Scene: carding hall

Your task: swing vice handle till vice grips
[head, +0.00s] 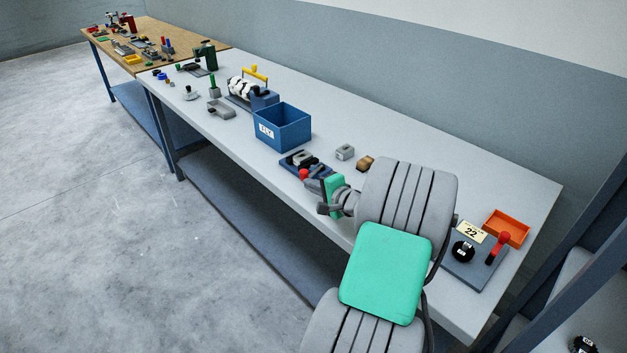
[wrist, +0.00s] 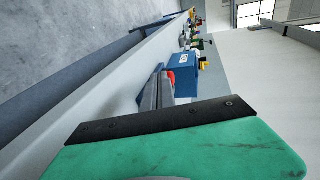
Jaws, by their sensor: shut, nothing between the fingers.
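The vice (head: 297,160) is a small dark blue base with grey metal parts, near the front edge of the bench. A red knob (head: 304,174), which looks like the end of its handle, sits at its front. My gripper (head: 312,184) is right beside the red knob, shut and empty. I cannot tell whether it touches the knob. In the wrist view my fingers (wrist: 158,92) reach out with a red part (wrist: 170,77) just beyond them. My gripper and wrist hide part of the handle. The jaw gap is too small to judge.
A blue bin (head: 283,128) stands behind the vice. A small grey block (head: 345,152) and a brown piece (head: 366,163) lie to the right. Farther right are an orange tray (head: 506,228) and a red-handled lever panel (head: 475,262). Bare bench top lies beyond the blocks.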

